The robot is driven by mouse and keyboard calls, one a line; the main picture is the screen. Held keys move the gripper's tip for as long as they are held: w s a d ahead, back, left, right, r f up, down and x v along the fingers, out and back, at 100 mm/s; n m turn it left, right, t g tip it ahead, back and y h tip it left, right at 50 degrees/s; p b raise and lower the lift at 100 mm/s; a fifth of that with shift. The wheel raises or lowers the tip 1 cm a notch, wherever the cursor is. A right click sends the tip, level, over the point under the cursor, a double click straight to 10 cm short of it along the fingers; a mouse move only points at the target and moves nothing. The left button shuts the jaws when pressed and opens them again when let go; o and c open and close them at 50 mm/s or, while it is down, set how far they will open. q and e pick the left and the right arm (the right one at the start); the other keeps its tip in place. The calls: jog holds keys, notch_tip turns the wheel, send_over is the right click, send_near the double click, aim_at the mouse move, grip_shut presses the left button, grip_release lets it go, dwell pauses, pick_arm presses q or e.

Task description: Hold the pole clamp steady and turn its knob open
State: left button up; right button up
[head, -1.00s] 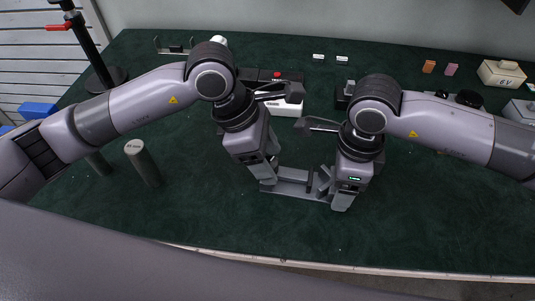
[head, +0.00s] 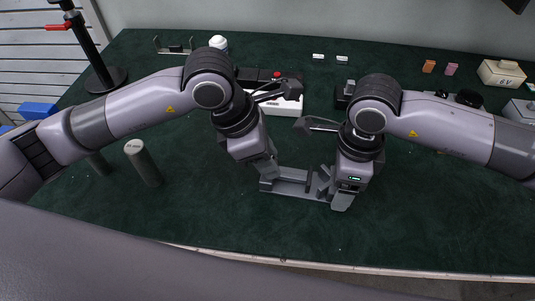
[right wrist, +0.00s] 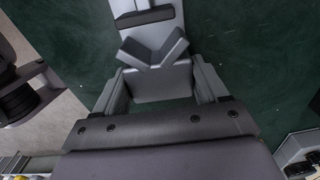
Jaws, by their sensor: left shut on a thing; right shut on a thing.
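The pole clamp (head: 292,188) is a grey metal frame low over the green table, between my two grippers. My right gripper (head: 343,200) is shut on its right end. In the right wrist view, the fingers of the right gripper (right wrist: 160,88) hold the sides of a grey block of the clamp (right wrist: 155,50), with a V-shaped jaw above it and a dark pad further up. My left gripper (head: 268,178) is at the clamp's left end, tilted and shut on the part there. That part, seemingly the knob, is hidden behind the fingers.
Two grey cylinders (head: 143,163) stand at the left, near a black stand (head: 105,78) with a red lever. A black-and-white box (head: 287,104) and a white-capped bottle (head: 219,43) are behind the arms. Small boxes (head: 501,73) sit at back right. The front table is clear.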

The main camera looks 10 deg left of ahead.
pick_arm(q)
jog(key=n+t, duration=0.1)
jog(key=n, duration=0.2)
jog(key=n+t+y, duration=0.1)
jog(key=n, duration=0.3)
jog(key=shift+s+d, duration=0.1)
jog(key=shift+s, duration=0.05)
jog(key=n+t+y, duration=0.1)
jog(key=n, duration=0.2)
jog(key=shift+d+n+y, duration=0.1)
jog(key=shift+n+y, duration=0.9)
jog(key=shift+n, duration=1.1)
jog(key=o, duration=1.1)
jog(key=shift+c, duration=0.2)
jog(key=v, duration=1.2)
